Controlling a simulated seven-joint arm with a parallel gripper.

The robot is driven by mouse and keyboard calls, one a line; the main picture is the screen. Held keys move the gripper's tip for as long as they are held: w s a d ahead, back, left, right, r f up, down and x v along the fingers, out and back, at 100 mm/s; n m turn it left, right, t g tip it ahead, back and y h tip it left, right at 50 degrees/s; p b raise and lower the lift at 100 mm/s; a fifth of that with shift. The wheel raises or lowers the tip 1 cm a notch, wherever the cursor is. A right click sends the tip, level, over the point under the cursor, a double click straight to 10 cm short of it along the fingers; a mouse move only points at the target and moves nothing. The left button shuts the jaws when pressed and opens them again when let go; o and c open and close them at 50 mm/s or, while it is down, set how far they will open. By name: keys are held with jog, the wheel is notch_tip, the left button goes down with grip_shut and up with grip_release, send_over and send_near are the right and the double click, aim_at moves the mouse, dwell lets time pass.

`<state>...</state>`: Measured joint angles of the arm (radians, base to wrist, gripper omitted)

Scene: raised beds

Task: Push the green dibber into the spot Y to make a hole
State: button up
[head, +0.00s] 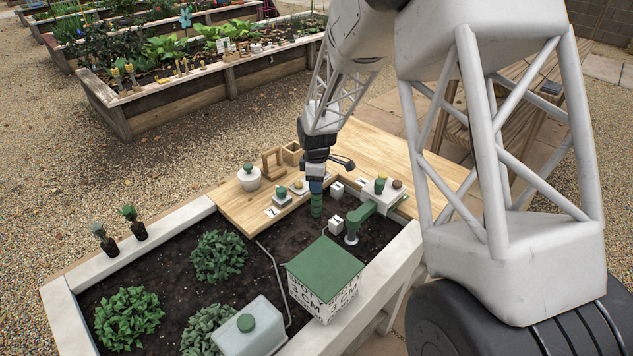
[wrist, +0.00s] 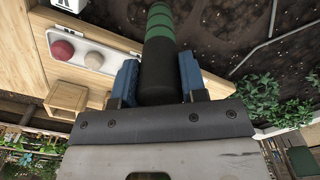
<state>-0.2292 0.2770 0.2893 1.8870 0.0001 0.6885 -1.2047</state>
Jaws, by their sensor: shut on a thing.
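The green dibber (head: 316,206) is upright over the dark soil of the raised bed, just in front of the wooden board. My gripper (head: 316,184) is shut on its upper end. In the wrist view, the blue fingers of my gripper (wrist: 158,78) stand either side of the dibber's black handle (wrist: 157,65), with green bands beyond. I cannot tell whether the tip touches the soil. Two small white marker cubes stand to its right, one farther back (head: 337,189) and one nearer (head: 335,225). Their letters are too small to read, so I cannot tell which marks spot Y.
A green-handled tool (head: 367,211) stands close right of the dibber. A green-roofed box (head: 325,266), a pale box with a green knob (head: 250,329) and leafy plants occupy the nearer bed. A white jar (head: 249,178) and a tray (wrist: 88,52) holding balls sit on the board.

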jog(key=shift+f, duration=1.5)
dwell(2.6)
jog(key=shift+r, duration=0.15)
jog(key=shift+r, duration=4.6)
